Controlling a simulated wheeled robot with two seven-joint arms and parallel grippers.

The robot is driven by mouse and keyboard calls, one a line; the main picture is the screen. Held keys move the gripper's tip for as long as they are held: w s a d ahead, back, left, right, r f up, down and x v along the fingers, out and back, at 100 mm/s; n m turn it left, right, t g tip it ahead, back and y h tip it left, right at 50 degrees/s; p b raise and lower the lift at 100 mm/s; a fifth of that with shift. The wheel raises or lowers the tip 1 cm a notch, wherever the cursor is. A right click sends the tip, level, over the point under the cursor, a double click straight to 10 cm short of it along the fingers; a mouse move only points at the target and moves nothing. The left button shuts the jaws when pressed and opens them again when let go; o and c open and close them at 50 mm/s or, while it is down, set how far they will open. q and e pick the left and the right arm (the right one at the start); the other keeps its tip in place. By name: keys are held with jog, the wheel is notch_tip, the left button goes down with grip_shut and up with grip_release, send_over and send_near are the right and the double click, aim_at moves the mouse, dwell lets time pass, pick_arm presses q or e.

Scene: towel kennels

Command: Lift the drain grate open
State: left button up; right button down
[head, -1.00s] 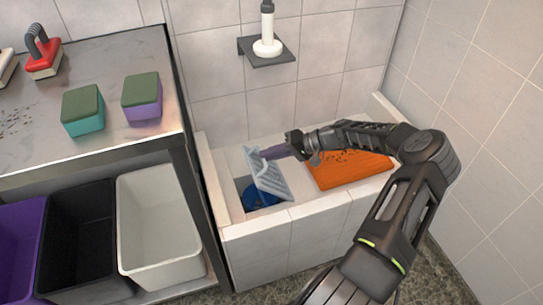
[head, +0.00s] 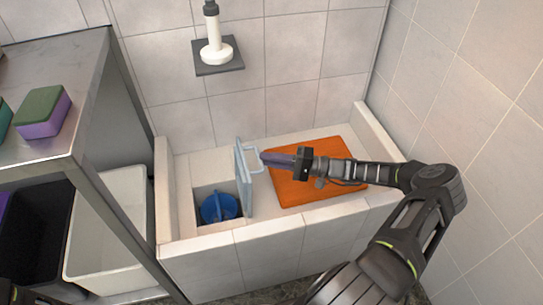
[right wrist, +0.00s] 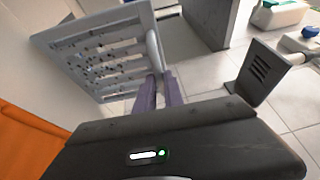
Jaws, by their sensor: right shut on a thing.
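The drain grate (head: 243,178) stands about upright on its edge beside the square drain opening (head: 197,190) in the tiled basin. Its slotted face with dark specks shows in the right wrist view (right wrist: 100,55). My right gripper (head: 264,158) reaches in from the right, its purple fingers shut on the grate's handle (head: 254,160). The fingers also show in the right wrist view (right wrist: 158,90). My left gripper is not in view.
An orange mat (head: 318,185) lies on the basin floor under my right arm. The basin's front wall (head: 290,228) is low. A metal table (head: 75,100) with sponges and bins stands left; a wall shelf (head: 217,68) holds a white plunger-like thing.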

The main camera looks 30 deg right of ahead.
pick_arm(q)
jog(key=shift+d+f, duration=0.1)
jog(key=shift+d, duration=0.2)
pick_arm(e)
jog(key=shift+s+d+f, duration=0.25)
jog(key=shift+d+f, duration=0.05)
jog(key=shift+f, duration=0.4)
jog(key=c, duration=1.7)
grip_release()
jog(key=shift+a+f, duration=0.1)
jog(key=shift+c, duration=0.2)
jog(key=shift+o, duration=1.4)
jog(key=shift+w, duration=0.1)
jog(key=shift+r, duration=0.2)
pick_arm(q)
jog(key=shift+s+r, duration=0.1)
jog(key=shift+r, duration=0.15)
pick_arm(e)
jog(key=v, duration=0.8)
